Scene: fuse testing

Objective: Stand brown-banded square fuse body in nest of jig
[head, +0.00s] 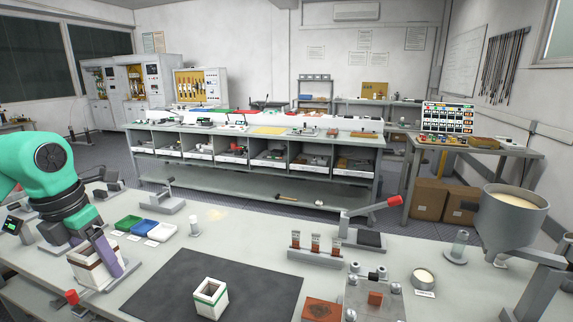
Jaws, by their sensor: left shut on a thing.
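A white square fuse body (88,274) with a brown band near its top edge is at the left. My left gripper (100,248) is shut on it from above; one purple-grey finger lies along its near right side. The body looks roughly upright. I cannot tell whether its base touches anything. My right gripper is not in view.
Green, blue and white trays (145,228) lie behind the left gripper. A red-handled clamp (368,215), a rack of brown fuses (315,245) and a hopper (510,215) stand to the right.

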